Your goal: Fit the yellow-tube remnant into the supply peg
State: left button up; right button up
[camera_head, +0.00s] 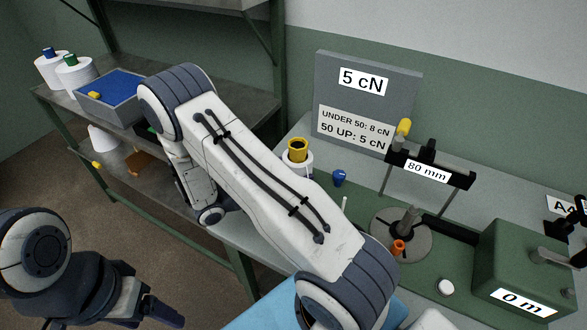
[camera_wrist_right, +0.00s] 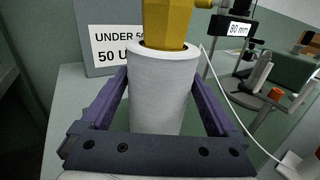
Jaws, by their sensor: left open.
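The yellow-tube remnant is a white yarn package (camera_wrist_right: 160,95) with a yellow tube (camera_wrist_right: 175,22) sticking out of its top. It also shows in the head view (camera_head: 297,159), near the table's left edge, partly behind my right arm. My right gripper (camera_wrist_right: 160,72) has one purple finger along each side of the package, and both meet its sides. In the head view this gripper is hidden behind my arm. I cannot tell whether the package touches a surface below. My left gripper (camera_head: 158,312) is open and empty at the lower left. I cannot clearly identify the supply peg.
A grey sign (camera_head: 366,90) stands behind the package. A blue piece (camera_head: 339,177) and a thin white rod (camera_head: 345,203) are to its right. The 80 mm stand (camera_head: 430,170), a round plate (camera_head: 385,238) and a green box (camera_head: 530,265) stand farther right. A shelf (camera_head: 115,125) holds white cones and a blue-lined tray.

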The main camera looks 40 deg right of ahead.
jog(key=a, duration=0.3)
jog(key=w+a, duration=0.1)
jog(key=a, duration=0.6)
jog(key=shift+w+a, duration=0.2)
dwell(0.4)
jog(key=s+a+r+m+t+y, duration=0.1)
jog(key=s+a+r+m+y, duration=0.3)
jog(key=s+a+y, duration=0.5)
jog(key=s+a+r+m+t+y, duration=0.1)
jog(key=s+a+r+m+y, duration=0.4)
jog(key=s+a+y, duration=0.3)
jog(key=shift+s+a+r+t+y, duration=0.3)
jog(key=shift+s+a+y, duration=0.1)
jog(key=shift+a+y, duration=0.65)
jog(key=shift+a, duration=0.1)
